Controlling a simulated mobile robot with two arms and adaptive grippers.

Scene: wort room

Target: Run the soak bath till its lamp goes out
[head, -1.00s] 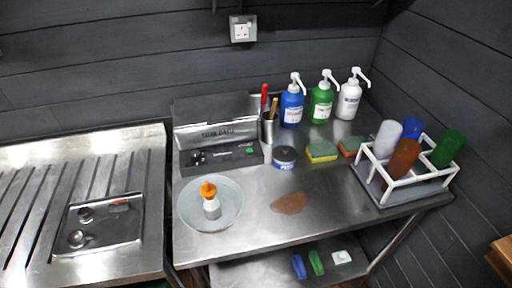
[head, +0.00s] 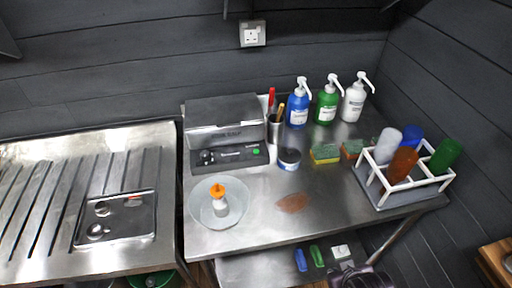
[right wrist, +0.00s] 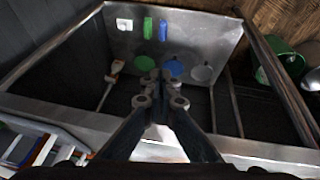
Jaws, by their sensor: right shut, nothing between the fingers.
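The soak bath (head: 225,132) is a steel box with a lid at the back left of the steel table. Its dark front panel has a black knob (head: 207,157) at the left and a lamp (head: 256,152) showing bright green at the right. The lid looks down; the inside is hidden. In the right wrist view my right gripper (right wrist: 160,88) is shut and empty, above the table's lower shelf. A dark part of my right arm shows at the bottom edge of the head view, well away from the bath. My left gripper is not in view.
A plate (head: 218,203) with an orange-capped bottle (head: 219,200) sits before the bath. A tin (head: 289,159), sponges (head: 325,154), pump bottles (head: 326,105) and a white rack (head: 405,185) of coloured cylinders stand rightward. A brown stain (head: 292,203) marks the otherwise clear front table.

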